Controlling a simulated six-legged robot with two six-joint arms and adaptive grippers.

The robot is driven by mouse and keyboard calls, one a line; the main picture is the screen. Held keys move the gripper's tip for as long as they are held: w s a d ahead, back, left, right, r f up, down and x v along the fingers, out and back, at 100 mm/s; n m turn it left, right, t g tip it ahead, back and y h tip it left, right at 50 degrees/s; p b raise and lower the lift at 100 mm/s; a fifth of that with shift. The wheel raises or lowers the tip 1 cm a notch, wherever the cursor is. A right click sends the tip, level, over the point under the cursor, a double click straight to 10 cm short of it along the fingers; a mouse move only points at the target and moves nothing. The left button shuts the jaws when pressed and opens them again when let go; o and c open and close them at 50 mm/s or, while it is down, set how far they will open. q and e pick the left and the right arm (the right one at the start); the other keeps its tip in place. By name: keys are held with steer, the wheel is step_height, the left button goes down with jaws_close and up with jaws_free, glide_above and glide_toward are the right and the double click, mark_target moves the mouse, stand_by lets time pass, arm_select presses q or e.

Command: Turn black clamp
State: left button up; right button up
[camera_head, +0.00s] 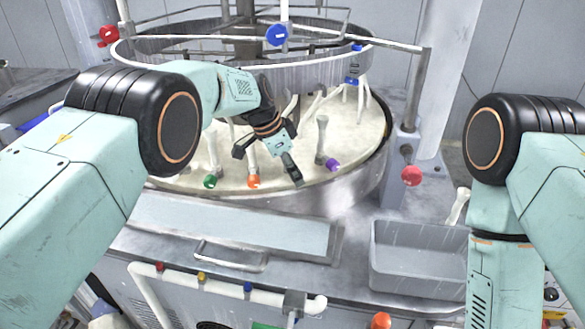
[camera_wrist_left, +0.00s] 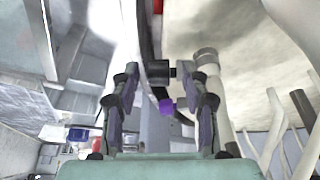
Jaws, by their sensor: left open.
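In the left wrist view, a short black cylindrical piece that looks like the black clamp (camera_wrist_left: 158,69) sits between the fingertips of my left gripper (camera_wrist_left: 163,74). The fingers stand apart, one on each side of it, and I cannot tell whether they touch it. In the head view my left gripper (camera_head: 268,161) is open above the front of the round cream platen (camera_head: 225,172). I cannot pick out the black clamp there; the gripper may hide it. My right arm is at the right edge, and its gripper is out of view.
Tubes with green (camera_head: 210,181), orange (camera_head: 253,181) and purple (camera_head: 333,165) ends stand near the gripper. A metal ring (camera_head: 320,72) with red and blue knobs hangs above the platen. A grey bin (camera_head: 420,285) sits at front right. The flat front panel (camera_head: 230,225) is clear.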

arm_select(q)
steer(key=shift+s+r, duration=0.15)
steer(key=shift+s, duration=0.1)
steer(key=shift+w+d, duration=0.1)
steer(key=shift+c, duration=1.3)
steer(key=shift+w+f, duration=0.2)
steer(key=shift+w, duration=0.05)
steer(key=c, duration=0.3)
steer(key=shift+s+r, duration=0.1)
jaws_close()
